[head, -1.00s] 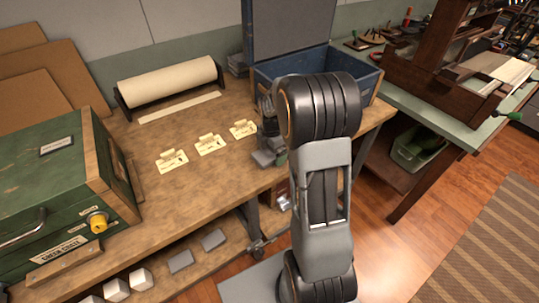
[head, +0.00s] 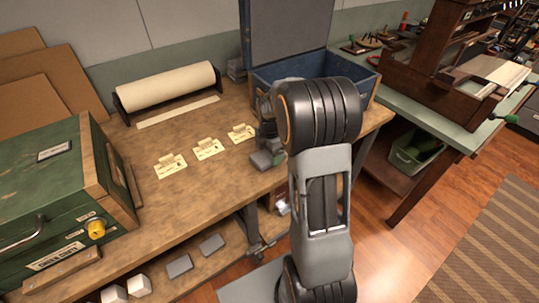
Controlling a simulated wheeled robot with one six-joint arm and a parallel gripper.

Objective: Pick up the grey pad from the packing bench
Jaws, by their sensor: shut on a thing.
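The packing bench (head: 215,188) is a wooden table running from the left to the middle. My gripper (head: 268,150) is low over its right front part, partly hidden behind my own arm. It is shut on the grey pad (head: 264,160), which shows as a small grey block at the fingertips, close to the bench top. I cannot tell whether the pad still touches the wood.
Three cream cards (head: 208,149) lie left of my gripper. A blue open-lidded box (head: 300,75) stands behind it, and a paper roll (head: 168,85) at the back. A green crate (head: 55,195) fills the left. Grey blocks (head: 180,265) lie on the lower shelf.

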